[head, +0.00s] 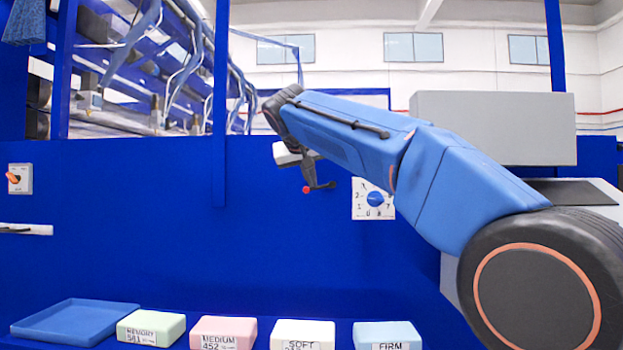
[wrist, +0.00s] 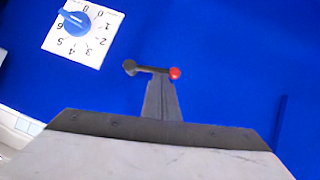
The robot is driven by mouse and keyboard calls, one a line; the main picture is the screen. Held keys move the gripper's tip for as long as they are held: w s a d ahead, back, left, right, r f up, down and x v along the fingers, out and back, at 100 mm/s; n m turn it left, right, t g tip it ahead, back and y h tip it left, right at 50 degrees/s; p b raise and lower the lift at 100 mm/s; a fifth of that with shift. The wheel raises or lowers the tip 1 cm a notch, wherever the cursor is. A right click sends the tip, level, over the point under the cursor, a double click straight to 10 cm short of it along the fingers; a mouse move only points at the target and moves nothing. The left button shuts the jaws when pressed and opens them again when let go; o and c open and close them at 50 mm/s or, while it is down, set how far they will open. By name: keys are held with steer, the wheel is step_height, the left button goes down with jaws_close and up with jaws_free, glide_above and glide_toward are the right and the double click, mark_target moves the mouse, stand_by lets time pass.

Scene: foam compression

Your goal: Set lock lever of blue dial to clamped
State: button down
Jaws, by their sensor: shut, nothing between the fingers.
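The blue dial (head: 374,198) sits on a white numbered plate on the blue wall panel; it also shows in the wrist view (wrist: 75,22), with its numbers upside down. Beside it is the lock lever, a short dark bar with a red knob (wrist: 175,73) and a dark round end (wrist: 130,67). In the head view the red knob (head: 306,189) is at the bar's left end, and the bar lies nearly level. My gripper (wrist: 161,82) is shut and empty, its tips overlapping the bar near the knob. I cannot tell whether they touch it.
Along the bottom are a blue tray (head: 70,322) and foam blocks: green (head: 150,322), pink (head: 222,324), white (head: 302,328) and pale blue (head: 387,330). An orange switch (head: 18,178) is on the left. The panel below the lever is clear.

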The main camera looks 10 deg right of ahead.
steer(key=shift+a+f, duration=0.1)
steer(key=shift+f, duration=0.15)
steer(key=f+n+h, duration=0.1)
steer(key=n+h, duration=0.1)
steer(key=f+n+h, duration=0.2)
steer(key=d+f+n+h, duration=0.1)
steer(key=f+n+h, duration=0.1)
steer(key=shift+s+f+h, duration=0.1)
steer(key=shift+s+h, duration=0.05)
steer(key=shift+h, duration=0.15)
steer(key=n+h, duration=0.1)
steer(key=d+f+n+h, duration=0.1)
steer(key=n, duration=0.1)
steer(key=shift+s+d+f+t, duration=0.1)
steer(key=shift+s+f+t, duration=0.1)
steer(key=shift+t, duration=0.1)
steer(key=shift+d, duration=0.2)
steer(key=shift+d+f, duration=0.1)
steer(key=shift+f, duration=0.1)
stand_by(0.4)
